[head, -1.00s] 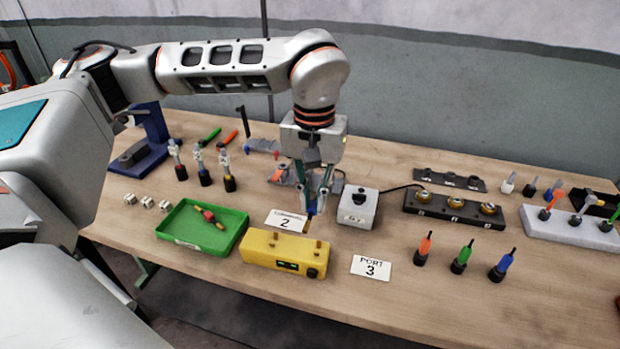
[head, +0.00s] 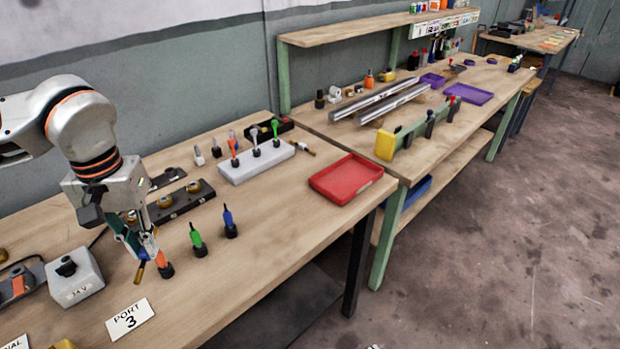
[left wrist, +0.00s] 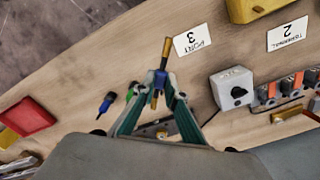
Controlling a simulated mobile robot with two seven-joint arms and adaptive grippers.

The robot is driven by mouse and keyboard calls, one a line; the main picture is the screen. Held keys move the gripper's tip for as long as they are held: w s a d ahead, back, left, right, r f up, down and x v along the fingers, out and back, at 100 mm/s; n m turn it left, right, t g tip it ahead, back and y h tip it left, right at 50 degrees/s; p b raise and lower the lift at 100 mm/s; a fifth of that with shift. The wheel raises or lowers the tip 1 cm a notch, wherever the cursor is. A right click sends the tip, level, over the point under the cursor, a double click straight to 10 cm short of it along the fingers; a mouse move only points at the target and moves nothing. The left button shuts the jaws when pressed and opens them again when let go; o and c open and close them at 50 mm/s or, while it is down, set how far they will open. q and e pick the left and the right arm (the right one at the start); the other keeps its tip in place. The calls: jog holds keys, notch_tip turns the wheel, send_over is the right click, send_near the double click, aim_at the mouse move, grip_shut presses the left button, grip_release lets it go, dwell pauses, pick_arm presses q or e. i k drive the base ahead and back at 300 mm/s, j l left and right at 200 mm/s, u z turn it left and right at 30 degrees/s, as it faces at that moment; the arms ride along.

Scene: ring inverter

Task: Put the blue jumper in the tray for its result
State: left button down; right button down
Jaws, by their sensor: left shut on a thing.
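My left gripper (head: 143,254) is shut on the blue jumper (left wrist: 159,84), a small blue piece with a brass-coloured end. In the left wrist view the jumper sits between the fingertips (left wrist: 158,92), its brass end pointing away. The gripper is above the table, close to the orange-topped tool. A red tray (head: 344,194) lies empty at the table's right end; it also shows in the left wrist view (left wrist: 25,116). My right gripper is out of view.
Green (head: 198,243) and blue (head: 230,222) upright tools stand right of the gripper. A grey switch box (head: 75,278) and a PORT 3 card (head: 129,319) are nearer. A white rack (head: 256,163) stands behind. Bare wood lies before the red tray.

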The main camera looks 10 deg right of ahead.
aim_at(355, 184)
jog(key=i+l+z, duration=0.1)
jog(key=z, duration=0.25)
jog(key=i+z, duration=0.1)
jog(key=z, duration=0.3)
jog(key=i+z, duration=0.1)
jog(key=z, duration=0.25)
jog(key=i, duration=0.65)
